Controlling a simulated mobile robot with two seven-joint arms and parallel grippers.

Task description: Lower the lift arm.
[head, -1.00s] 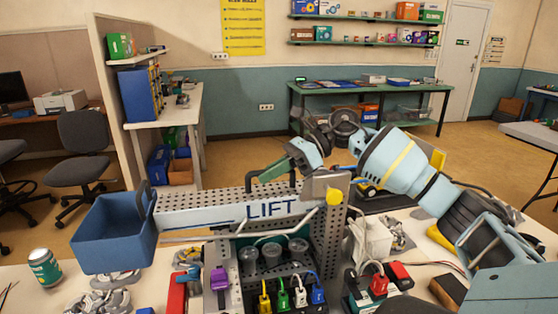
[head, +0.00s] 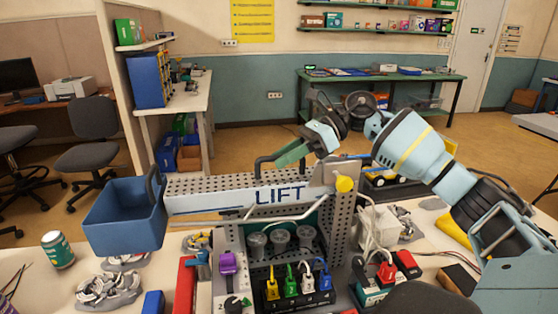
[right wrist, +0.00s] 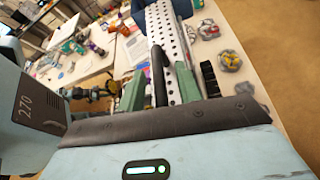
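The lift arm (head: 230,198) is a perforated grey beam with a white "LIFT" label, lying nearly level above the bench. It also shows in the right wrist view (right wrist: 167,32). A blue bucket (head: 125,222) hangs at its left end, and a yellow knob (head: 344,184) is at its right end. A black handle (head: 262,168) stands on top of the beam. My right gripper (head: 296,153) is at this handle from above. In the right wrist view its green fingers (right wrist: 160,90) are apart, with the black handle (right wrist: 157,75) between them. My left gripper is out of view.
Below the beam are a control panel with a purple lever (head: 227,262) and several coloured plugs (head: 291,286). A green can (head: 58,250) and grey parts (head: 108,290) are at the bench's left. A white box (head: 376,226) stands right of the beam.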

